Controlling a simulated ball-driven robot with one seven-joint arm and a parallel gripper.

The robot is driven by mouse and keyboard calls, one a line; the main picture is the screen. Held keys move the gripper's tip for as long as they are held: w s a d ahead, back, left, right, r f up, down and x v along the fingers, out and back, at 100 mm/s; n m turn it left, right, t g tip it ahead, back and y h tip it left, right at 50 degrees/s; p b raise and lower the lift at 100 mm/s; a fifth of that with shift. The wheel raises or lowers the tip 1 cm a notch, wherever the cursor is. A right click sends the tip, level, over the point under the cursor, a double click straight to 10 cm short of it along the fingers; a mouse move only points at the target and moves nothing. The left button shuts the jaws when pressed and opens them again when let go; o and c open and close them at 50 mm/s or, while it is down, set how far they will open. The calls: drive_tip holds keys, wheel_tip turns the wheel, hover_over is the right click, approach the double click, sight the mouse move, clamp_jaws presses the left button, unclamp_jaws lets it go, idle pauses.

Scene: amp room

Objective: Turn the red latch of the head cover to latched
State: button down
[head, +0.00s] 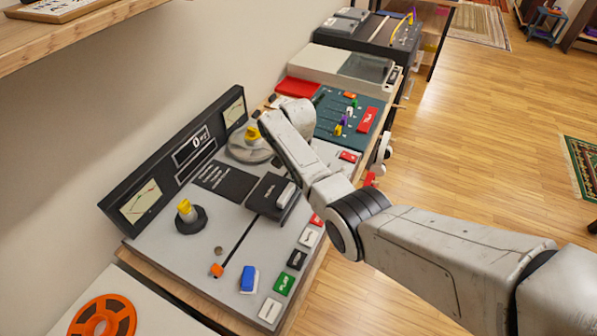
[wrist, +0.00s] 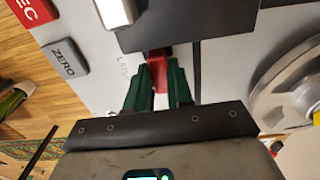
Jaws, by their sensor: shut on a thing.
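The red latch (wrist: 158,58) is in the middle of the wrist view, at the edge of the dark head cover (wrist: 185,25). My gripper (wrist: 160,80) has its green fingers on either side of the latch and is shut on it. The fingers hide part of the latch and of the lettering beside it. In the head view the black head cover (head: 266,192) lies flat on the grey deck panel. There my arm hides the latch and my fingers.
A reel (wrist: 290,85) lies close on the right in the wrist view. A grey ZERO button (wrist: 65,56) and a red REC button (wrist: 25,10) are on the left. The meter panel (head: 180,155) stands behind the deck. Open wooden floor (head: 470,130) lies right of it.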

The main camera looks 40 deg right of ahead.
drive_tip(key=shift+w+r, duration=0.1)
drive_tip(key=shift+r, duration=0.05)
drive_tip(key=c, duration=1)
unclamp_jaws()
wheel_tip(320, 180, up, 11)
drive_tip(key=shift+f, duration=0.2)
